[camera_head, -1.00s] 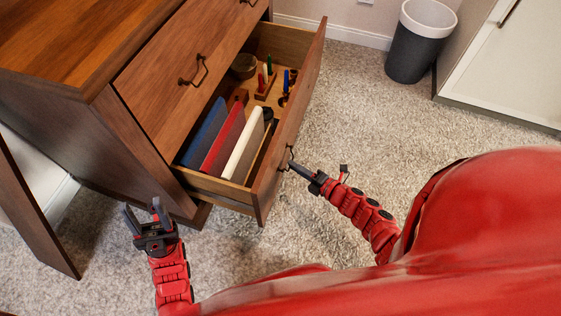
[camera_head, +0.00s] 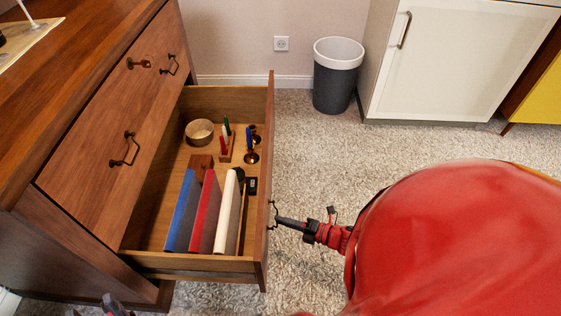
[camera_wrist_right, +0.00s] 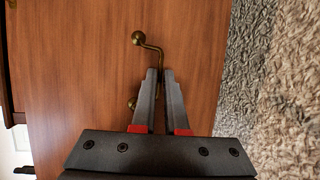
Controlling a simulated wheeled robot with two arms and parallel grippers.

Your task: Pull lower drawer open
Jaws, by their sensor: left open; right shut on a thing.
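The lower drawer (camera_head: 190,264) of the wooden dresser stands well open, its inside showing in the head view. Its dark handle (camera_head: 272,214) is on the outer front face; in the right wrist view the handle is a bent brass-coloured bar (camera_wrist_right: 152,46). My right gripper (camera_head: 280,220) is shut on this handle; its fingers (camera_wrist_right: 160,74) enclose the bar in the right wrist view. My left gripper (camera_head: 112,304) is only partly in the head view, at the bottom edge below the dresser, open and away from the drawer.
Inside the drawer are blue (camera_head: 183,212), red (camera_head: 205,213) and white (camera_head: 228,213) upright books or folders, a round bowl (camera_head: 200,132) and small items. A bin (camera_head: 336,85) and white cabinet (camera_head: 425,65) stand behind. Carpet (camera_head: 320,150) right of the drawer is clear.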

